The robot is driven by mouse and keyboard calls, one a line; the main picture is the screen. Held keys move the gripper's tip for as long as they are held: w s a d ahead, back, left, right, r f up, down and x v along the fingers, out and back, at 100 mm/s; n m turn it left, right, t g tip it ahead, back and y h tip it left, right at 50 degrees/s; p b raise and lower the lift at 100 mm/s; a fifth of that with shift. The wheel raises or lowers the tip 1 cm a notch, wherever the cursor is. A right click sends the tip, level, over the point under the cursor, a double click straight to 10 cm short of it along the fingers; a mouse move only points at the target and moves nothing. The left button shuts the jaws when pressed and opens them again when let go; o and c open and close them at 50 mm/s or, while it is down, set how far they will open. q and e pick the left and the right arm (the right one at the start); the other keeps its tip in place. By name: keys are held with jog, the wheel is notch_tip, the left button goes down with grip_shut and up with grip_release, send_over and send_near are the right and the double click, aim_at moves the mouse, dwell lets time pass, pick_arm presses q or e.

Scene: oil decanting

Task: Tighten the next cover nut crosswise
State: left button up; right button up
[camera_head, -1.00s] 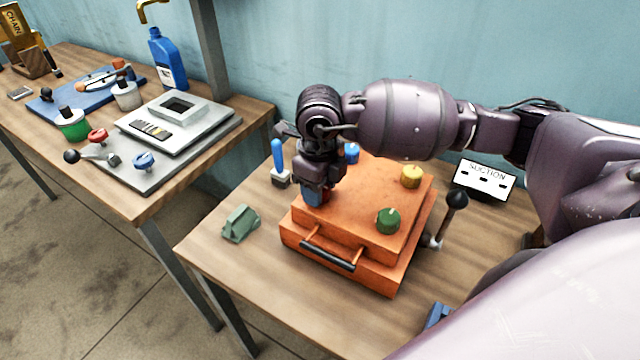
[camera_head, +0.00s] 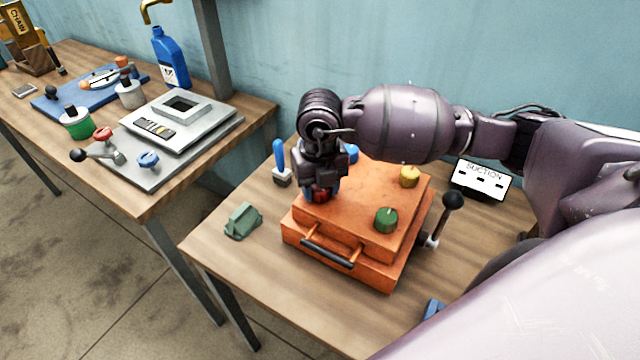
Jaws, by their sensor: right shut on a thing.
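An orange box with a raised cover (camera_head: 350,222) stands on the near table, with a black handle on its front. A green nut (camera_head: 386,220) sits on the cover's front right corner and a yellow nut (camera_head: 410,176) on the back right. A blue nut (camera_head: 351,153) at the back left is partly hidden behind my right gripper. My right gripper (camera_head: 318,194) points down at the cover's front left corner, shut on a red nut (camera_head: 321,196) that is mostly hidden by the fingers. My left gripper is not in view.
A lever with a black knob (camera_head: 452,201) stands by the box's right side. A grey-green block (camera_head: 243,221) lies left of the box, a blue-handled tool (camera_head: 280,160) behind it. A SUCTION sign (camera_head: 482,179) stands at the back right. The left table holds a grey plate (camera_head: 150,178) and a blue bottle (camera_head: 168,58).

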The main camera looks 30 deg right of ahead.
dwell(0.5)
jog(key=o, duration=0.9)
jog(key=shift+r, duration=0.1)
notch_tip(320, 180, up, 11)
jog(key=shift+f, duration=0.15)
